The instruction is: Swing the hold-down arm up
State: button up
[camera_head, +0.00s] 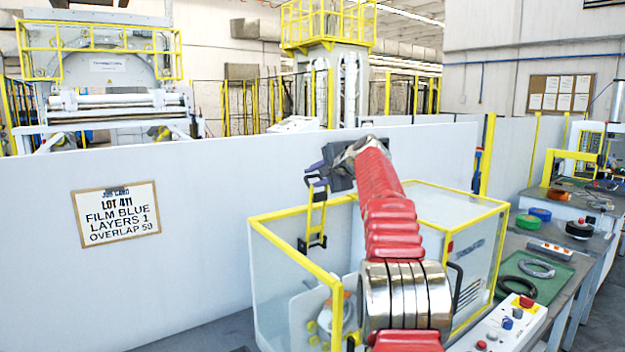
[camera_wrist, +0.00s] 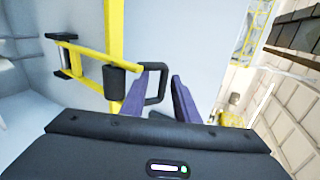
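The hold-down arm (camera_head: 317,216) is a yellow frame with black ends, standing raised near the enclosure's yellow top rail in the head view. A black loop handle (camera_wrist: 164,82) sticks out from the yellow bar. My gripper (camera_wrist: 161,76) has two purple fingers, apart, with the far side of the loop seen between them. I cannot tell whether either finger touches it. In the head view my gripper (camera_head: 314,175) is at the top of the hold-down arm, small and partly dark.
A clear-walled enclosure with yellow rails (camera_head: 290,212) surrounds the machine below my arm. A grey partition (camera_head: 200,200) stands behind it with a job card (camera_head: 117,213). A control box (camera_head: 505,325) and a bench with a green mat (camera_head: 535,277) are at the right.

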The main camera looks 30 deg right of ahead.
jog(key=v, duration=1.3)
jog(key=shift+s, duration=0.15)
jog(key=shift+a+r, duration=0.1)
jog(key=shift+a, duration=0.05)
jog(key=s+a+f+n+g, duration=0.2)
jog(key=s+a+f+n, duration=0.15)
jog(key=a, duration=0.55)
jog(key=s+a+f+n+g, duration=0.15)
jog(key=s+a+f, duration=0.3)
jog(key=a, duration=0.45)
jog(key=s+a+f+n+g, duration=0.1)
jog(key=s+a+f+n, duration=0.3)
jog(key=a, duration=0.5)
jog(key=s+a+f+n+g, duration=0.1)
jog(key=s+a+f+n, duration=0.3)
jog(key=s+f, duration=0.5)
jog(key=s+a+f+n+g, duration=0.2)
jog(key=s+a+f+n, duration=0.2)
jog(key=s+f, duration=0.5)
jog(key=s+a, duration=0.2)
jog(key=s, duration=0.4)
jog(key=shift+a+n+h, duration=0.3)
jog(key=shift+a+h, duration=0.05)
jog(key=shift+h, duration=0.05)
jog(key=shift+w+f, duration=0.1)
